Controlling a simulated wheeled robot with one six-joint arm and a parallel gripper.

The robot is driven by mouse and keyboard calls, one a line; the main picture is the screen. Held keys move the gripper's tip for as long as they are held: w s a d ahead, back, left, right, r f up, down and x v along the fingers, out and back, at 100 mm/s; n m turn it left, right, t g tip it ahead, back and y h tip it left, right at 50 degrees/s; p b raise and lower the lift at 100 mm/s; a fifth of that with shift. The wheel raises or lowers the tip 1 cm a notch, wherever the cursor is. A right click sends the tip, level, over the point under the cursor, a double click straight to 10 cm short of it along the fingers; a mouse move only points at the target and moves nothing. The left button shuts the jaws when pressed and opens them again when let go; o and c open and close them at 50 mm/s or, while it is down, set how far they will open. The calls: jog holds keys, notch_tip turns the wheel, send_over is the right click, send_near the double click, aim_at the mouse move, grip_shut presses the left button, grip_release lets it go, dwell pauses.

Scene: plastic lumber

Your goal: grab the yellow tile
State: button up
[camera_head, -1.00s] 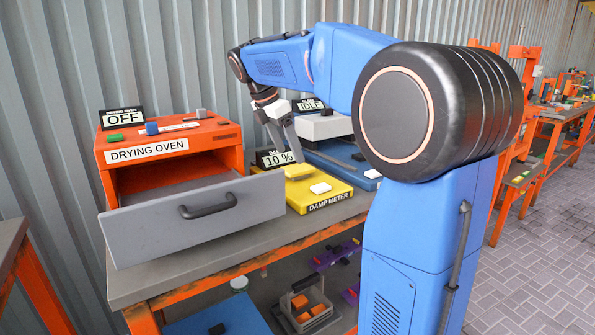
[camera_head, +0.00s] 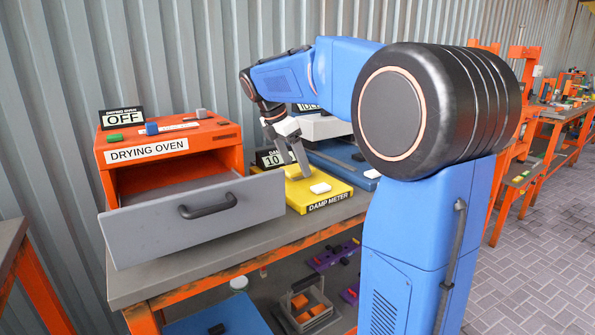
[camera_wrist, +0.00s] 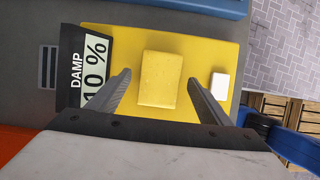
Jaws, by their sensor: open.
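The yellow tile (camera_wrist: 158,80) lies on the yellow plate of the damp meter (camera_head: 338,190). In the wrist view it sits upright in the picture between and just beyond my two open fingers, with a gap on each side. My gripper (camera_wrist: 156,80) is open and empty. In the head view my gripper (camera_head: 291,168) points down over the damp meter, and the yellow tile is hard to tell from the plate there. The damp meter's display (camera_wrist: 93,73) reads 10 %.
A white block (camera_head: 320,188) sits on the plate, right of the tile in the wrist view (camera_wrist: 220,86). The drying oven (camera_head: 170,140) stands left with its grey drawer (camera_head: 150,225) pulled open. A blue device (camera_head: 345,158) stands behind the meter.

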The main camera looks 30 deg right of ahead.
jog(key=shift+f, duration=0.2)
dwell(0.4)
jog(key=c, duration=1.2)
jog(key=shift+o, duration=0.2)
